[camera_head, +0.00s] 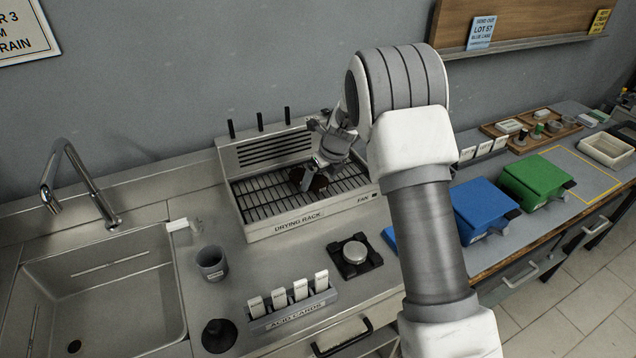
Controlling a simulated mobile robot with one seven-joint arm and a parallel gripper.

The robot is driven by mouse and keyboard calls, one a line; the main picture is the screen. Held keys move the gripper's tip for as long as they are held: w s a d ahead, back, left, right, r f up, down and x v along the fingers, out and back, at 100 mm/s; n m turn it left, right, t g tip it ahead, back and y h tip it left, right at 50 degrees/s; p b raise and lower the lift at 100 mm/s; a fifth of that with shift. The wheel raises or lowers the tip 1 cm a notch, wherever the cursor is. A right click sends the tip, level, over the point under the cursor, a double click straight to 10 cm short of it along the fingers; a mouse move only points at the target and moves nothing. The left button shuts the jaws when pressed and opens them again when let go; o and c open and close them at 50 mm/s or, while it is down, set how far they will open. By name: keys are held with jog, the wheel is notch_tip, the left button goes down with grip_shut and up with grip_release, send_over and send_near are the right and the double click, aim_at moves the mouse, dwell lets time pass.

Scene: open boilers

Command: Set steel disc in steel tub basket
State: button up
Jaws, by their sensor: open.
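A round silver disc-like piece (355,252) sits on a small black square stand on the counter, in front of the drying rack; it looks like the steel disc. No thing is plainly marked as the steel tub basket; the steel sink basin (105,270) is at the left, and the steel drying rack (300,223) with a slatted floor is at the centre. My gripper (318,162) is open above the rack's slats, behind and left of the silver piece. A dark brown item (314,182) shows just below it on the slats; whether they touch is unclear. My arm hides the rack's right side.
A grey cup (212,263), a black cone-shaped item (219,335) and a holder of white cards (292,309) stand on the counter. A faucet (75,185) rises behind the sink. Blue (484,208) and green (535,180) boxes stand right of my arm.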

jog(key=shift+f, duration=0.1)
jog(key=shift+w, duration=0.1)
grip_shut()
dwell(0.4)
